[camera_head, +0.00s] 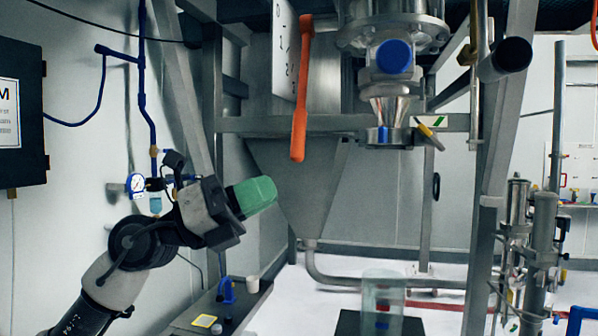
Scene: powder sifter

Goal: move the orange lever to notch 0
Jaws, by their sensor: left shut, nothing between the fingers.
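The orange lever (299,110) hangs almost straight down from its pivot near the top of the sifter. A white plate (285,48) with small dark marks stands just left of the lever; the marks are too small to read surely. My left gripper (262,193) has green fingers that are shut and empty. It is below and to the left of the lever's lower end, apart from it in the picture. It points right and slightly up. My right gripper is not in view.
A grey hopper (300,190) stands behind the lever. A steel outlet with a blue cap (394,56) is to its right. A clear container (383,290) stands on a dark base below. A pressure gauge (136,183) and blue tubing (147,95) are at left.

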